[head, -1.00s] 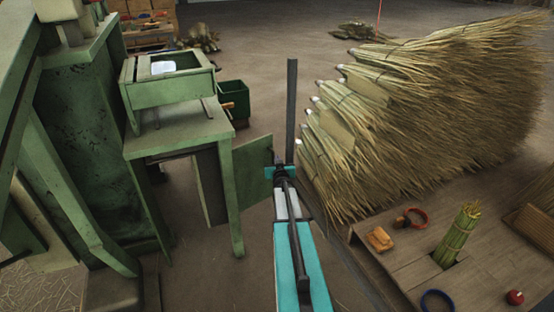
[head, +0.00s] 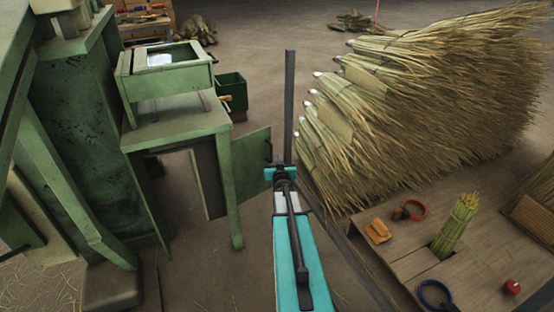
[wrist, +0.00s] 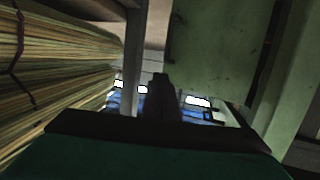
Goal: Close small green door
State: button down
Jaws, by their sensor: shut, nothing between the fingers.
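The small green door (head: 252,163) hangs open on the right side of the green cabinet (head: 178,130). It stands swung outward, with a dark handle near its free edge. A green panel (wrist: 215,55) that looks like this door fills the upper right of the wrist view. My gripper (wrist: 160,92) is shut and empty, pointing forward just left of that panel. In the head view my turquoise arm reaches up to the right of the door, and its wrist hides the fingertips. I cannot tell whether the gripper touches the door.
A dark upright post (head: 290,105) stands behind my wrist. A big stack of broom straw (head: 430,110) lies to the right. A wooden bench (head: 400,265) with a straw bundle (head: 456,225) is at the lower right. A green bin (head: 231,92) stands behind the cabinet.

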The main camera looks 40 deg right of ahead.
jog(key=shift+s+a, duration=0.1)
dwell(0.3)
jog(key=s+a+f+n+g+y, duration=0.2)
jog(key=s+a+f+g+y, duration=0.2)
jog(key=a+f, duration=1.1)
jog(key=s+a+f+n+g+y, duration=0.1)
jog(key=s+a+f+g+y, duration=0.25)
jog(key=a+f, duration=1.1)
jog(key=s+a+f+n+g+y, duration=0.1)
jog(key=s+a+g, duration=0.4)
jog(key=s+a, duration=0.8)
jog(key=s+a+f+n+g+y, duration=0.1)
jog(key=s+a+n+g, duration=0.3)
jog(key=s+a, duration=1)
jog(key=s+f, duration=0.1)
jog(key=s, duration=0.2)
jog(key=shift+s+a+g, duration=0.2)
jog(key=shift+g, duration=0.15)
jog(key=shift+y, duration=0.25)
